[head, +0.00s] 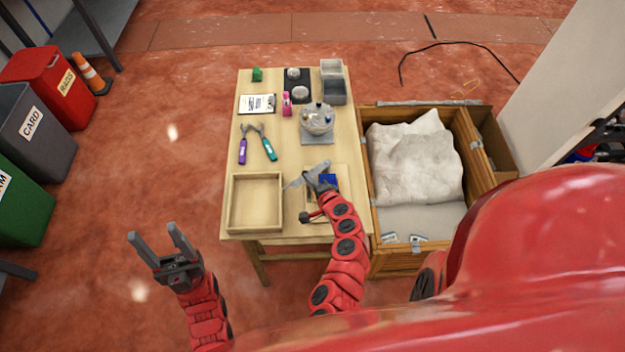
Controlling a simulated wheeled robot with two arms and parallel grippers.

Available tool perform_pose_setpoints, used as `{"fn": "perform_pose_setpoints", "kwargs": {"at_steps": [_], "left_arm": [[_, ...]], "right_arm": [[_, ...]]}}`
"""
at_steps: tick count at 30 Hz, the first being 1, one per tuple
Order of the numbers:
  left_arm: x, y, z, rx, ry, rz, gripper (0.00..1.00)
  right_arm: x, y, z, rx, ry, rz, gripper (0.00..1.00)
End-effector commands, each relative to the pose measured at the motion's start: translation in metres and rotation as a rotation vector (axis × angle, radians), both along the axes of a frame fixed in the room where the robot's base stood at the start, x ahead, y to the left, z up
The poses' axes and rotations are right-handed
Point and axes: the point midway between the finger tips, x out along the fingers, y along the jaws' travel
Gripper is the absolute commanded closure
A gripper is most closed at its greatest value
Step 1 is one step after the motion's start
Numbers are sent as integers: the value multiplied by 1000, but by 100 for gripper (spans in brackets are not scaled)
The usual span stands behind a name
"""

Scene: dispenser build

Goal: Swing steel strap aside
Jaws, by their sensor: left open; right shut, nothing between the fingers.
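A long, thin grey metal strip (435,102) lies along the back rim of the wooden crate (372,225) on the right; it looks like the steel strap, though I cannot be sure. My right gripper (322,169) is over the front right part of the table, well left of and nearer than the strip. It is shut and empty, beside a blue block (329,180) that its arm partly hides. My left gripper (152,231) is open and empty in the air, left of the table's front corner.
The wooden table (286,154) carries a shallow empty wooden tray (256,203), purple-handled and teal-handled pliers, a clipboard and a glass bowl (317,119). Bins stand far left. A pale panel rises right.

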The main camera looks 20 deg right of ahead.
Motion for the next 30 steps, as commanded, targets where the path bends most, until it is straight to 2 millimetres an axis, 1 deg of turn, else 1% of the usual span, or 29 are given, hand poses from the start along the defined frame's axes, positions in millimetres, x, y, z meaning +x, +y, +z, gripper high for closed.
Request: {"fn": "perform_pose_setpoints", "kwargs": {"at_steps": [2,9,18,30], "left_arm": [[0,0,6,0,0,0,41],[0,0,10,0,0,0,41],[0,0,10,0,0,0,41],[0,0,10,0,0,0,41]], "right_arm": [[4,7,2,5,2,-55,100],[18,12,1,1,-1,-213,100],[27,16,-1,0,1,-207,100],[29,17,0,0,1,-207,100]]}}
